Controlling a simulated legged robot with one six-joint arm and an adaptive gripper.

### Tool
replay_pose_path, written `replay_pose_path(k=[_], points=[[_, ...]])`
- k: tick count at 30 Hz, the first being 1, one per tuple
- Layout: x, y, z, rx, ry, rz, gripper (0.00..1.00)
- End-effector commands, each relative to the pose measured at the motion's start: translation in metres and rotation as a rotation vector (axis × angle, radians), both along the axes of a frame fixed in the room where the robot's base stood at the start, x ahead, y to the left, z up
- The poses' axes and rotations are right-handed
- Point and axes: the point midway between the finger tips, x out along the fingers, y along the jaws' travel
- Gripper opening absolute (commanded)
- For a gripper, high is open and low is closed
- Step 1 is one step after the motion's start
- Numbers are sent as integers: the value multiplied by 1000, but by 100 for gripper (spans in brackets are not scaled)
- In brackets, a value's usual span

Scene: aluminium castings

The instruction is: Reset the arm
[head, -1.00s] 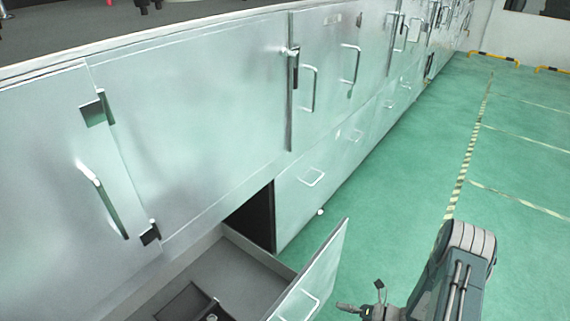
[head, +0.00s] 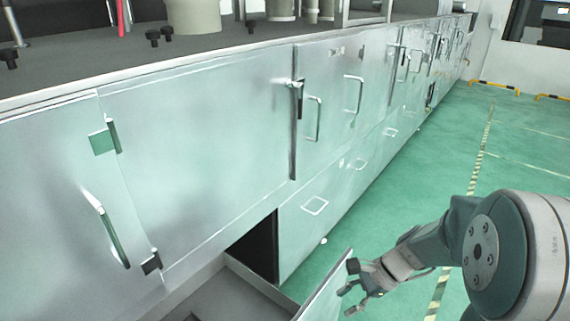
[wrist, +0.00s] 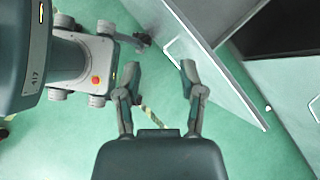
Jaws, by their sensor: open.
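My gripper (head: 352,284) is at the lower right of the head view, on the end of my bent arm. It hangs in front of the open drawer's front panel (head: 325,290), over the green floor side. In the wrist view my gripper (wrist: 160,78) has its two fingers spread with nothing between them. The pulled-out drawer (head: 205,298) is cut off by the bottom edge of the head view.
A long row of pale metal cabinets (head: 200,125) with handles runs along the left. Several pots and black knobs stand on the dark worktop (head: 120,48). The green floor (head: 400,180) on the right is open, with striped tape lines. Yellow-black barriers (head: 492,86) stand far back.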

Motion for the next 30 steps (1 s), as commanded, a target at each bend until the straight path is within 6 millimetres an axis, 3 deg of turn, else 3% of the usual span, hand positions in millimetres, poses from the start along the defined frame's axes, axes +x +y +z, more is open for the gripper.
replay_pose_path(k=[3,15,24,30], points=[[-15,3,28,-92,-134,146,51],[-68,1,99,-413,-539,623,51],[-108,-8,141,-684,-809,960,51],[-124,-14,158,-821,-916,1108,51]])
